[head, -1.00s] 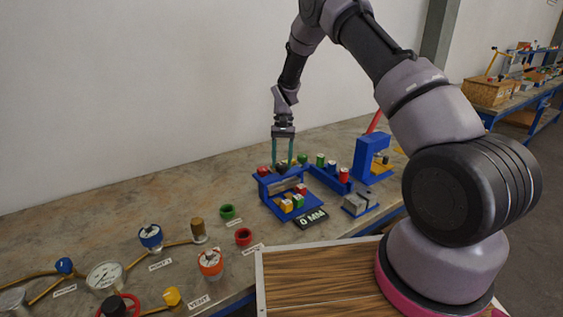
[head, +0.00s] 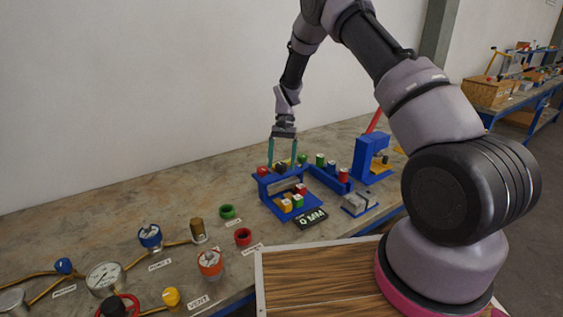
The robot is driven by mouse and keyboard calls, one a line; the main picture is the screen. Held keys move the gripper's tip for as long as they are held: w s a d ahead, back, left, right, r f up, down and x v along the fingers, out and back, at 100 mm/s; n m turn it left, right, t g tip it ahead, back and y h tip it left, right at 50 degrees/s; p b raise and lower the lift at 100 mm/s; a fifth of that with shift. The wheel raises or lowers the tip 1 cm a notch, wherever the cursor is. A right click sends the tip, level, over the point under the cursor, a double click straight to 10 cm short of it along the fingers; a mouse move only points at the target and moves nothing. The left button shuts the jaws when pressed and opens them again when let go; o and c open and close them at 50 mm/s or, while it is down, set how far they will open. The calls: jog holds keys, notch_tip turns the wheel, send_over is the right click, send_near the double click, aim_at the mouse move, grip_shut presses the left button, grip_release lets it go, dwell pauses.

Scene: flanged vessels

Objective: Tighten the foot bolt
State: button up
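A blue fixture (head: 268,184) stands on the bench in the head view, with several coloured bolt-like pieces on its top and lower level. I cannot tell which of them is the foot bolt. My gripper (head: 282,163) points down over the fixture's top. Its two teal fingers are spread apart, on either side of a dark knob-like piece (head: 281,168). I see no clear contact between the fingers and that piece. A red piece (head: 262,171) sits to the left of the fingers and a green one (head: 302,159) to the right.
A black "0 MM" display (head: 311,219) lies in front of the fixture. A blue rack (head: 327,180) and a blue press-like stand (head: 366,158) are to the right. A gauge (head: 104,278), valves and brass pipes fill the bench's front left. The back left is clear.

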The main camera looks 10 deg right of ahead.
jog(key=v, duration=1.1)
jog(key=s+d+r+t, duration=0.35)
jog(key=s+r, duration=0.35)
jog(key=r, duration=0.5)
jog(key=s+d+r+t, duration=0.2)
jog(key=s+d+r, duration=0.3)
jog(key=r, duration=0.8)
jog(key=s+d+r+t, duration=0.2)
jog(key=s+t, duration=0.1)
jog(key=s, duration=0.7)
jog(key=s+d+r+t, duration=0.2)
jog(key=s+t, duration=0.1)
jog(key=s, duration=0.8)
jog(key=shift+s+r, duration=0.15)
jog(key=shift+s, duration=0.15)
